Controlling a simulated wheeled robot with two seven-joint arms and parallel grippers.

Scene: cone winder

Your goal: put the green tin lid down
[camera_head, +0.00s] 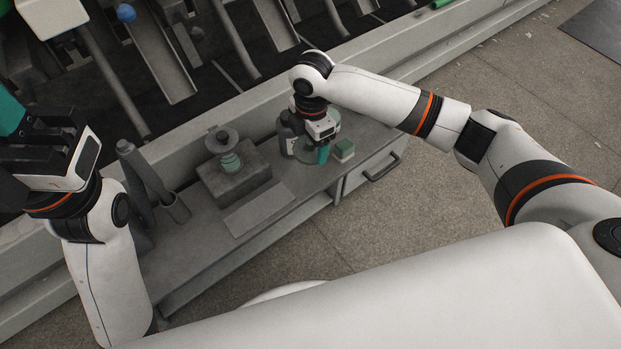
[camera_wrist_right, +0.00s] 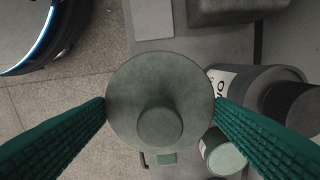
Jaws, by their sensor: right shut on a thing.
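The green tin lid (camera_wrist_right: 140,82) is a round grey-green disc with a raised knob, centred in the right wrist view. My right gripper (camera_wrist_right: 160,112) is shut on it, with the ribbed green fingers at its left and right edges. In the head view the right gripper (camera_head: 321,155) is over the right end of the grey bench, and the lid (camera_head: 304,154) is partly hidden by it. The gap between lid and bench is hard to judge.
A dark bottle with a pale label (camera_wrist_right: 258,80) stands close to the lid's right in the wrist view, with a pale-green-topped tin (camera_wrist_right: 222,155) below it. A grey block with a spindle (camera_head: 235,180) and a flat plate (camera_head: 258,208) occupy the bench middle. A drawer handle (camera_head: 382,168) sticks out in front.

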